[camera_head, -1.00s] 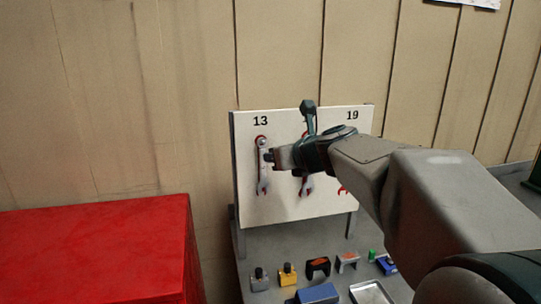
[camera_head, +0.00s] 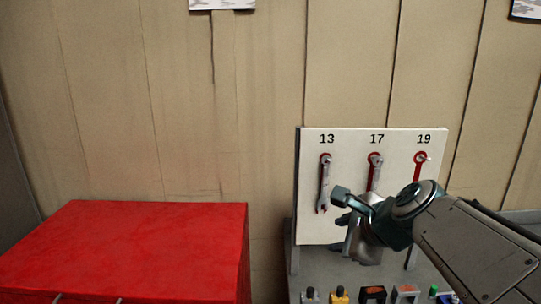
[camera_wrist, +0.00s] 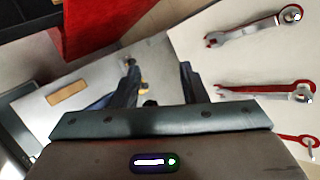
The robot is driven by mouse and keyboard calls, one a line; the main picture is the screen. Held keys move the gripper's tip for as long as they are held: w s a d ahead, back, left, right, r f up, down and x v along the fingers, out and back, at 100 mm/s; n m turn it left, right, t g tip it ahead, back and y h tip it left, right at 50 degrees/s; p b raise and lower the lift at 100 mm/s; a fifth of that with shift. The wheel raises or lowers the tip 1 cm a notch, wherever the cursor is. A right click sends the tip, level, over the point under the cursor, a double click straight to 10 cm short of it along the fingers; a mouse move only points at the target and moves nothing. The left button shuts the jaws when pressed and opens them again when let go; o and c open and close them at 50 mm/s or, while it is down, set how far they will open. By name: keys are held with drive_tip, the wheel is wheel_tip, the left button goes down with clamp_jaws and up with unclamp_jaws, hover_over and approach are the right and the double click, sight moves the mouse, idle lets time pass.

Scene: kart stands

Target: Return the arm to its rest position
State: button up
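My gripper (camera_head: 342,232) is in front of the lower part of the white tool board (camera_head: 309,230), below the 17 wrench, with the arm reaching in from the lower right. In the wrist view its two dark fingers stand apart with nothing held between them (camera_wrist: 158,78). On the board, the 13 wrench (camera_head: 324,184) hangs on its peg over a red outline. The 17 wrench (camera_head: 376,170) hangs in the middle, its lower end hidden by my gripper. The 19 place (camera_head: 421,158) shows a red shape, partly hidden by my arm.
A red cabinet (camera_head: 130,245) stands at the left, with a gap before the grey bench (camera_head: 290,255). Several small items, including a yellow one (camera_head: 340,295), lie on the bench below the board.

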drive_tip(key=s+f+n+g+h, duration=0.3)
drive_tip(key=s+f+n+g, duration=0.2)
drive_tip(key=s+f+n, duration=0.8)
drive_tip(key=shift+s+d+f+n+g+h, duration=0.15)
drive_tip(key=shift+s+d+n+g+h, duration=0.4)
drive_tip(key=shift+n, duration=3.45)
drive_tip(key=shift+s+a, duration=0.1)
drive_tip(key=shift+a, duration=0.1)
